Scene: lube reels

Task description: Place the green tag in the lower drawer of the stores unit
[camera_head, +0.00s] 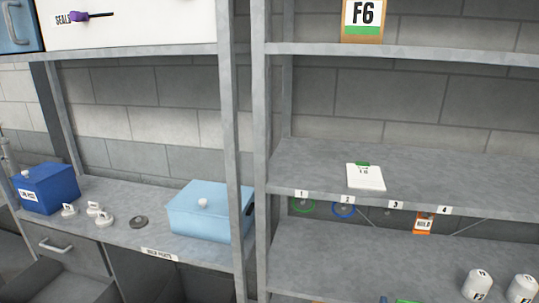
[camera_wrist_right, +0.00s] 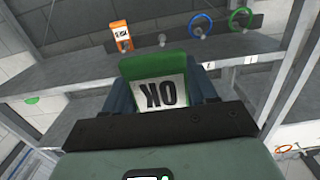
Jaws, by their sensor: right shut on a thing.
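My right gripper (camera_wrist_right: 165,88) is shut on the green tag (camera_wrist_right: 161,65) in the right wrist view. The tag has a green border and a white face with "OK", which reads upside down there. Dark blue fingers grip it on both sides. My left gripper is not in view. In the head view, a grey drawer front (camera_head: 57,245) with a bar handle sits under the left counter. Below it a grey open-topped shape, which looks like a pulled-out drawer (camera_head: 65,287), is cut off by the bottom edge.
A dark blue box (camera_head: 47,188), white-topped pieces (camera_head: 96,209) and a light blue box (camera_head: 207,208) stand on the left counter. A post (camera_head: 237,150) divides the units. Numbered hooks carry a green ring (camera_head: 303,206), a blue ring (camera_head: 344,207) and an orange HOLD tag (camera_head: 423,224).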

